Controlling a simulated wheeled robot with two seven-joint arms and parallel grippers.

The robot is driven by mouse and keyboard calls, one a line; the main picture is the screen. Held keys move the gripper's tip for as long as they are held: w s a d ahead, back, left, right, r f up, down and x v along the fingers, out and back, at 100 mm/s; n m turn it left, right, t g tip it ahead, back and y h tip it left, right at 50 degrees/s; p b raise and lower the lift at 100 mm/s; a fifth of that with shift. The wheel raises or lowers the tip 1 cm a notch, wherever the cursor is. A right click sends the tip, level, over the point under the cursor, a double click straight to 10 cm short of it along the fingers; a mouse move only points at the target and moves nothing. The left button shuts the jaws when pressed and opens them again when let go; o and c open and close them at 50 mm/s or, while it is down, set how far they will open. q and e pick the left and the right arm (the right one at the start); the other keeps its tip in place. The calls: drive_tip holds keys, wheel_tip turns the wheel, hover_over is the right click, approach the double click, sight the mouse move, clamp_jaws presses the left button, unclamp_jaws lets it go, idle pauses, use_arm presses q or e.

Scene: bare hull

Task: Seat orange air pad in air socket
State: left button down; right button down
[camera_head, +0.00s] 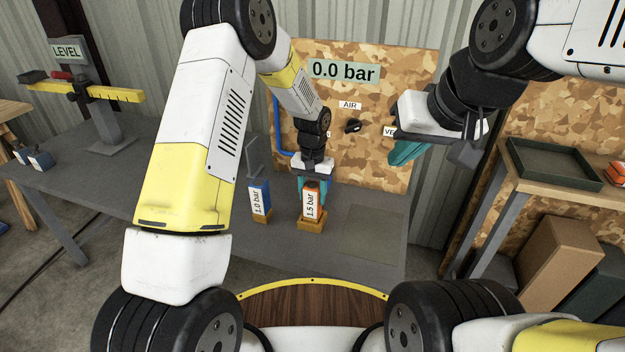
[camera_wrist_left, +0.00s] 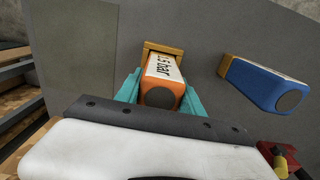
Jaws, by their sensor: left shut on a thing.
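The orange air pad (camera_head: 312,203), with a white "1.5 bar" label, stands upright in a small wooden holder (camera_head: 311,226) on the grey bench. It also shows in the left wrist view (camera_wrist_left: 163,85). My left gripper (camera_head: 312,184) is shut on the pad's upper part, with a teal finger on each side. My right gripper (camera_head: 404,152) is raised in front of the board at the right; the gap between its fingers cannot be made out. The air socket cannot be clearly identified; the board carries an "AIR" label (camera_head: 350,105).
A blue "1.0 bar" pad (camera_head: 260,198) stands close left of the orange one. A blue hose (camera_head: 278,130) runs along the board's left edge. A green tray (camera_head: 555,162) sits on the right shelf.

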use_arm(q)
drive_tip(key=shift+f, duration=0.25)
drive_tip(key=c, duration=0.7)
unclamp_jaws()
wheel_tip(320, 180, up, 12)
drive_tip(key=s+a+r+n+t+h, duration=0.1)
drive_tip(key=s+a+r, duration=0.35)
drive_tip(key=r, duration=0.35)
drive_tip(key=s+a+r+t, duration=0.2)
drive_tip(key=s+a+r, duration=0.25)
drive_tip(key=r, duration=0.25)
drive_tip(key=s+a+r+t, duration=0.1)
drive_tip(key=s, duration=0.5)
drive_tip(key=s+a+r+n+t, duration=0.1)
drive_tip(key=s+a+r, duration=0.1)
drive_tip(key=s, duration=0.3)
drive_tip(key=s+a+r+n+t+h, duration=0.1)
drive_tip(key=s+a, duration=0.1)
drive_tip(key=s, duration=0.4)
drive_tip(key=shift+s+a+r, duration=0.1)
drive_tip(key=shift+s+r, duration=0.15)
drive_tip(key=shift+s, duration=0.05)
